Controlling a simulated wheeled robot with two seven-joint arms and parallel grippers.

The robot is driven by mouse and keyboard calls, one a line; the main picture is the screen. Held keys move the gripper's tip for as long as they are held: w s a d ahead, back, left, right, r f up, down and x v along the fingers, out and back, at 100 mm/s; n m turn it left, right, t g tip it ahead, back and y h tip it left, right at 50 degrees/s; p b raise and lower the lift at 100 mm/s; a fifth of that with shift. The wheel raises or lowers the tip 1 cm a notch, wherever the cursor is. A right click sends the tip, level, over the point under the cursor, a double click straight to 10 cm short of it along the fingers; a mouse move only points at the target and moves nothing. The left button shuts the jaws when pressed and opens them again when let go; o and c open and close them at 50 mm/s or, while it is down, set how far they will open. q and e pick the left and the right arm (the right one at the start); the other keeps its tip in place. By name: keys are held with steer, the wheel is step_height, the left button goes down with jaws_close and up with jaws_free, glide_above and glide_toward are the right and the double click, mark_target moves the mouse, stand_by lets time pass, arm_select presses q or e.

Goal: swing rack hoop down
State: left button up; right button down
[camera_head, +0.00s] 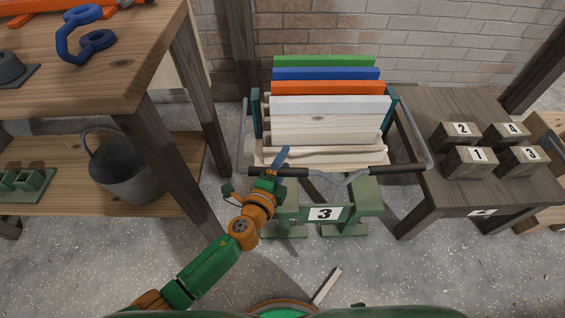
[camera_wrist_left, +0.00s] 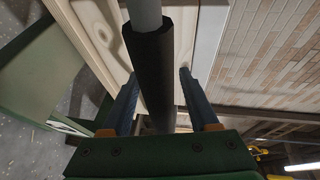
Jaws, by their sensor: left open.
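The rack hoop (camera_head: 414,130) is a grey metal bar that comes off both sides of the rack (camera_head: 254,118) and runs across its front. It has a black grip on the left (camera_head: 290,172) and one on the right (camera_head: 397,169). My left gripper (camera_head: 279,160) is at the left black grip. In the left wrist view the black grip (camera_wrist_left: 154,65) runs between the two blue fingers of my open left gripper (camera_wrist_left: 157,78). Whether either finger touches it I cannot tell. My right gripper is not in view.
The rack holds green, blue, orange and white boards (camera_head: 325,87). A green stand marked 3 (camera_head: 351,212) is below the hoop. A table with numbered blocks (camera_head: 465,205) stands right. A wooden workbench (camera_head: 130,75) and a grey bucket (camera_head: 125,177) are left.

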arm_select(q)
jaws_close()
steer(key=shift+a, duration=0.1)
stand_by(1.2)
steer(key=r+p, duration=0.1)
steer(key=p, duration=0.3)
steer(key=shift+r+g, duration=0.3)
steer(key=shift+r, duration=0.05)
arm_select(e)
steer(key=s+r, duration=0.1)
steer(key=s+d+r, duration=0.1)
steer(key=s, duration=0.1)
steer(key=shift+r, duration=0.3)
